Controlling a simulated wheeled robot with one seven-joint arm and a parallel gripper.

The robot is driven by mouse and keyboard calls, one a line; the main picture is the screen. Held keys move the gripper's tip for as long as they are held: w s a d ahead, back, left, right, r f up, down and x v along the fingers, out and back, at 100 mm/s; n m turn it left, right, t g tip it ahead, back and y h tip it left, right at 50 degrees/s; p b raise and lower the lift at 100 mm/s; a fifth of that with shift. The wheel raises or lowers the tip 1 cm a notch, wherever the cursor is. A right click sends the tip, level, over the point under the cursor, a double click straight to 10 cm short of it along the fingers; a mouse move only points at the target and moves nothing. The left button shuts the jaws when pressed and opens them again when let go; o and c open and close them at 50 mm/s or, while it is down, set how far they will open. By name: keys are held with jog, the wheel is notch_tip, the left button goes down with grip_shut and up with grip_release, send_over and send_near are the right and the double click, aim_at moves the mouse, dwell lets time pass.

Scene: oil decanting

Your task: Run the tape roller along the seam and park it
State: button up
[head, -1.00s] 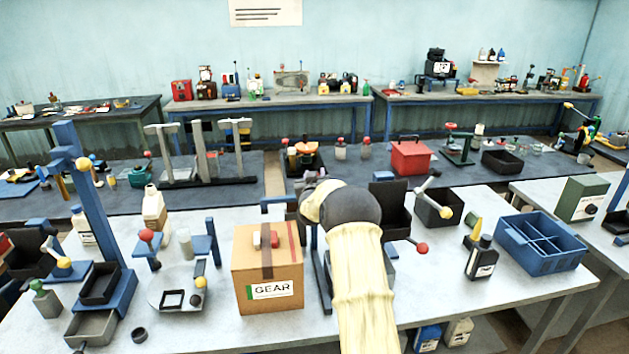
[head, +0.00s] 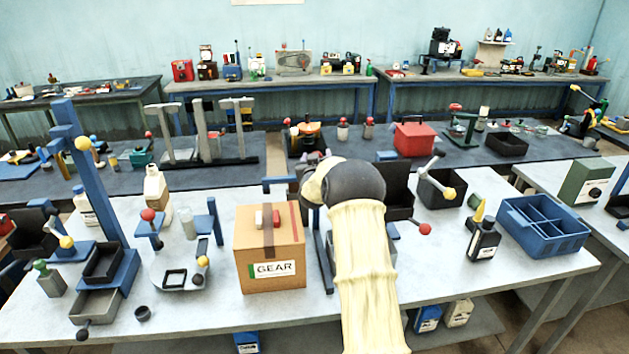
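A cardboard box (head: 255,278) with a GEAR label stands on the near bench. A brown tape strip (head: 268,238) runs over its top and down the front. A small red and white piece (head: 275,217) sits on the box top beside the strip; I cannot tell if it is the tape roller. My arm reaches forward just right of the box. Its dark end hides most of my gripper; only some grey parts show beyond it, up and left. The fingers and anything in them are hidden.
A blue-framed stand partly shows behind my arm. Left of the box are a round grey plate (head: 190,282) and a tall blue post (head: 90,170). To the right are a black bottle (head: 483,242) and a blue divided bin (head: 517,239). Bare bench lies in front of the box.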

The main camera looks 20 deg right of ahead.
jog(key=b+v, duration=0.5)
jog(key=v, duration=1)
jog(key=s+a+f+y, duration=0.1)
jog(key=a, duration=0.1)
jog(key=s+a+f+n+g+y, duration=0.1)
jog(key=s+a+y, duration=0.1)
jog(key=a, duration=0.1)
jog(key=s+a+f+g+y, duration=0.1)
jog(key=a+f, duration=0.1)
jog(key=a, duration=0.1)
jog(key=shift+s+n+y+p, duration=0.2)
jog(key=shift+n+y+p, duration=0.1)
jog(key=shift+p, duration=0.1)
jog(key=s+a+f+g+y, duration=0.1)
jog(key=s+a+f+g, duration=0.1)
jog(key=s, duration=0.7)
jog(key=s+a+f+n+g+y, duration=0.1)
jog(key=s+a+f+g, duration=0.2)
jog(key=s, duration=0.6)
jog(key=s+a+f+g+y, duration=0.1)
jog(key=s+a+f+g, duration=0.2)
jog(key=s, duration=0.6)
jog(key=a+g+p, duration=0.1)
jog(key=a+g, duration=0.1)
jog(key=g, duration=0.1)
jog(key=shift+s+f+n+y, duration=0.15)
jog(key=shift+s+n+y, duration=0.15)
jog(key=shift+a, duration=0.1)
